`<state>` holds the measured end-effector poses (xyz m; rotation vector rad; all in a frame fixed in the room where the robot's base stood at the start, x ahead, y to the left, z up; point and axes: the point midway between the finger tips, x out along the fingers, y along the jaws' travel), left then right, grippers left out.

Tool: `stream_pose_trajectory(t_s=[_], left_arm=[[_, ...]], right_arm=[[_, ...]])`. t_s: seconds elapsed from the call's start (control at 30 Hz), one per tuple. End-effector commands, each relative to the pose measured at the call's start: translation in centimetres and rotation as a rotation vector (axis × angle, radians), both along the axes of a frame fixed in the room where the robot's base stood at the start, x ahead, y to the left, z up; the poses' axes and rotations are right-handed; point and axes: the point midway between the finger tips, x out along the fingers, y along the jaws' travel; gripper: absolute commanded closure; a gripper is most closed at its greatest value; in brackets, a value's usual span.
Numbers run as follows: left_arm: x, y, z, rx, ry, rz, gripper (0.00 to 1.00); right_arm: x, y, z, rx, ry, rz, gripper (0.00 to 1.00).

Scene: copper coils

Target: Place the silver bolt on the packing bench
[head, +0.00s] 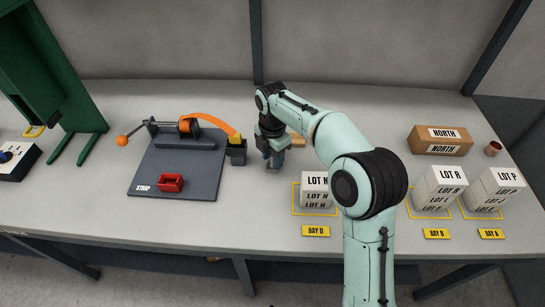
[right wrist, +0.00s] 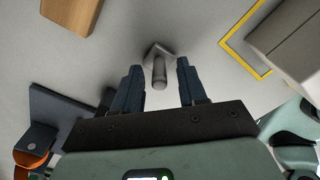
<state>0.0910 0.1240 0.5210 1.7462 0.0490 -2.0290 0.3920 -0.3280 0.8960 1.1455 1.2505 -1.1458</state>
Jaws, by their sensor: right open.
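The silver bolt (right wrist: 159,74) is in the right wrist view, with a flat angular head against the bench and a round shank pointing toward the camera. It seems to stand upright on its head on the grey packing bench (head: 90,218). My right gripper (right wrist: 158,68) is open, its two dark blue fingers on either side of the bolt with a visible gap at each side. In the head view my right gripper (head: 272,157) is low over the bench, right of the strap board, and mostly hides the bolt. My left gripper is not in view.
Labelled white boxes (head: 315,182) stand close on the right. A brown carton (head: 440,141) is farther right. Bare bench lies in front.

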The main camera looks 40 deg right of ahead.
Motion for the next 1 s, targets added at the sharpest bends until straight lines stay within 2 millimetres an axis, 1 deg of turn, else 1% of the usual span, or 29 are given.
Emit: stream_pose_trajectory(t_s=[0.03, 0.3, 0.4, 0.5, 0.6, 0.7, 1.0], left_arm=[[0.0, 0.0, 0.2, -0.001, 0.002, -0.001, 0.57], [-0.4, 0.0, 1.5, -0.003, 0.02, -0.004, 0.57], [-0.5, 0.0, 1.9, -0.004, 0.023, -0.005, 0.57], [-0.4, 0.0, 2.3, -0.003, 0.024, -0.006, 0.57], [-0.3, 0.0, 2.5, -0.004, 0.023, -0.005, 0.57], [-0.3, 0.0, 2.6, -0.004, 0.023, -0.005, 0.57], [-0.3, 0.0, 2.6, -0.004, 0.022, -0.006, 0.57]], right_arm=[[0.1, 0.0, 1.0, 0.0, -0.006, -0.001, 0.58], [0.1, 0.0, 6.9, -0.001, -0.006, -0.001, 0.58], [0.1, 0.0, 8.8, -0.002, -0.005, -0.001, 0.58], [0.1, 0.0, 10.2, -0.001, -0.004, 0.0, 0.58], [0.0, 0.0, 11.1, -0.001, -0.002, 0.0, 0.58], [0.0, 0.0, 11.4, -0.001, -0.002, 0.0, 0.58], [0.0, 0.0, 11.4, -0.001, -0.001, 0.0, 0.58]])
